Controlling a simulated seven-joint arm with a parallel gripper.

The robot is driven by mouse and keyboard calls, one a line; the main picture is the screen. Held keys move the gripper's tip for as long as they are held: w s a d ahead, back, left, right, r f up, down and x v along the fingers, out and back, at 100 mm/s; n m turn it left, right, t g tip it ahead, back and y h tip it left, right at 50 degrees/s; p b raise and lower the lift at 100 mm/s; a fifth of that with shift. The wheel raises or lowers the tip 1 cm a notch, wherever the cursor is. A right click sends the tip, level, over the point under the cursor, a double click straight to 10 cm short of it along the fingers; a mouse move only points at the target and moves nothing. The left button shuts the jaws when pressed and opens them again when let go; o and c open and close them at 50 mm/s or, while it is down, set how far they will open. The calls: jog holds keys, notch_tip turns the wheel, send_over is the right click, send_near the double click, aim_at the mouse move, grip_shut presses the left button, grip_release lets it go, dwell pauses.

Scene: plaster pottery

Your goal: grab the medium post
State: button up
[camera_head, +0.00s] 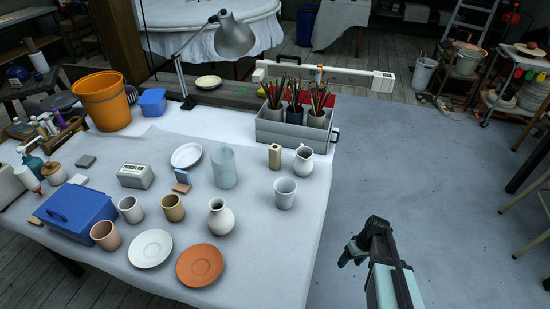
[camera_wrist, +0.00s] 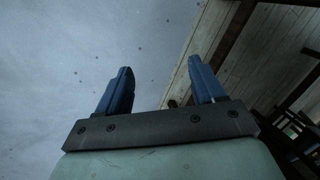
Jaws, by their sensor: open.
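A small tan upright block (camera_head: 275,157) stands on the white-covered table in the head view, left of a white pitcher. It is the only post-like piece I can make out; I cannot tell for certain that it is the medium post. My gripper (camera_head: 368,245) is off the table's right side, to the right of and nearer than the block, well apart from it. In the wrist view my gripper (camera_wrist: 162,85) has its two blue fingers spread with nothing between them.
Near the block stand a white pitcher (camera_head: 304,161), a pale cup (camera_head: 285,192), a glass jar (camera_head: 224,167) and a grey caddy (camera_head: 290,130) of brushes. A vase (camera_head: 221,217) and an orange plate (camera_head: 200,265) are nearer. The table's right front is clear.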

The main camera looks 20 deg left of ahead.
jog(key=w+a+r+n+t+y, duration=0.1)
jog(key=w+a+r+n, duration=0.25)
jog(key=w+r, duration=0.6)
jog(key=w+a+r+n+t+y, duration=0.15)
jog(key=w+a+r, duration=0.35)
jog(key=r, duration=0.7)
jog(key=w+a+r+n+t, duration=0.2)
jog(key=w+a+r+n, duration=0.1)
jog(key=w+r, duration=0.7)
notch_tip(320, 180, up, 12)
jog(key=n+g+h, duration=0.1)
jog(key=g+h, duration=0.2)
jog(key=h, duration=0.2)
send_over(275, 147)
jog(key=f, duration=0.8)
jog(key=shift+w+a+f, duration=0.1)
jog(key=shift+a+f, duration=0.15)
jog(key=shift+d+f, duration=0.15)
jog(key=shift+f, duration=1.15)
jog(key=shift+d+f, duration=0.1)
jog(key=shift+f, duration=1.2)
jog(key=c, duration=1.2)
